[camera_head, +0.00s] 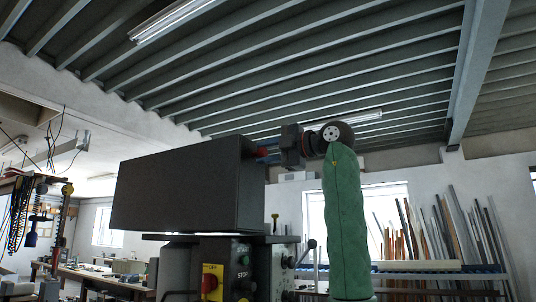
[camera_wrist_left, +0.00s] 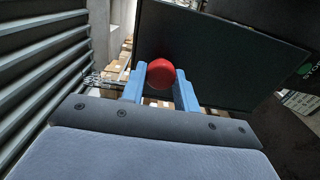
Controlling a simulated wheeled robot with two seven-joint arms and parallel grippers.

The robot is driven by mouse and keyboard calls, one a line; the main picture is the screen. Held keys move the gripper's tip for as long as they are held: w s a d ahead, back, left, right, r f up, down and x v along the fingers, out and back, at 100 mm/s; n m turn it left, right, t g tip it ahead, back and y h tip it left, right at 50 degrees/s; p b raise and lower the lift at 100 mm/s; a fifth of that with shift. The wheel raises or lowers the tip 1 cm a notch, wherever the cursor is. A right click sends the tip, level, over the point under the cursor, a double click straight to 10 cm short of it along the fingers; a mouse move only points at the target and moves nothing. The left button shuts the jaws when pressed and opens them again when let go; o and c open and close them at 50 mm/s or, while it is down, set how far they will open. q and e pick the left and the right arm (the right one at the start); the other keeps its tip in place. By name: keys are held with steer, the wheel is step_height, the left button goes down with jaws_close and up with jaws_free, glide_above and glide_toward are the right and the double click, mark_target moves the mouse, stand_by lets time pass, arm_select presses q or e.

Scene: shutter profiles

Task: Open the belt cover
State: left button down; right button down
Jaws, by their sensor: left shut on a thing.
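The belt cover (camera_head: 185,190) is a large dark grey box on top of the machine in the head view. A bright strip shows below its lower edge, above the machine head. In the left wrist view the cover's dark panel (camera_wrist_left: 215,65) fills the upper middle. My left gripper (camera_head: 266,152) is at the cover's right end. Its blue fingers (camera_wrist_left: 160,80) are shut on a red round knob (camera_wrist_left: 160,73) in front of the panel. The knob's joint to the cover is hidden. My right gripper is in neither view.
Below the cover, the machine's front carries a yellow and red switch (camera_head: 211,283) and START and STOP buttons (camera_head: 243,267). Long profiles (camera_head: 450,235) lean at the back right wall. A workbench (camera_head: 95,273) stands at the left. Space above the cover is clear up to the ceiling.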

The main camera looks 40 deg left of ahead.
arm_select(q)
steer(key=c, duration=1.1)
jaws_free()
steer(key=shift+w, duration=0.1)
steer(key=shift+o, duration=0.2)
steer(key=b+v, duration=0.2)
steer(key=v, duration=0.5)
steer(key=shift+d, duration=0.35)
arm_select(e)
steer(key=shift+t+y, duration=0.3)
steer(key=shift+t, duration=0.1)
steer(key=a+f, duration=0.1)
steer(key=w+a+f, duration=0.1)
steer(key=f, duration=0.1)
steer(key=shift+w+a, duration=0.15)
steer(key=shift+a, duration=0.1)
arm_select(q)
steer(key=shift+w, duration=0.1)
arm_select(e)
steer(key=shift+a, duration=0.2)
